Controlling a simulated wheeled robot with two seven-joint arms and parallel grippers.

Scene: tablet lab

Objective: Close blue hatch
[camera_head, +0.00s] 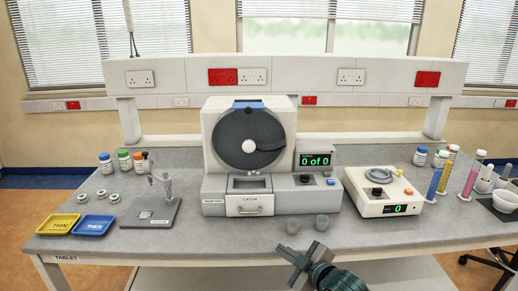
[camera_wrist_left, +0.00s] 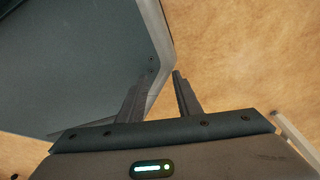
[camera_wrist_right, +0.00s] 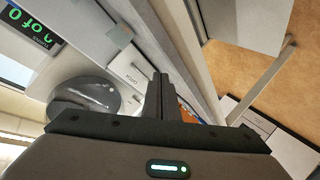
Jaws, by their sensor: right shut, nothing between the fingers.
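The grey-white machine (camera_head: 220,120) stands at the middle of the bench with a dark round disc (camera_head: 238,130) on its front. A blue strip (camera_head: 248,104) shows at its top edge, above the disc; it looks like the blue hatch, but I cannot tell how far open it is. My right gripper (camera_head: 287,252) is shut and empty, low in front of the bench's near edge, well apart from the machine. Its closed fingers show in the right wrist view (camera_wrist_right: 160,80). My left gripper (camera_wrist_left: 164,72) is open and empty, seen only in the left wrist view, beside a grey panel edge.
A balance-like device (camera_head: 383,195) stands to the right. Yellow (camera_head: 59,223) and blue (camera_head: 94,225) trays and a tablet tester (camera_head: 152,208) lie left.

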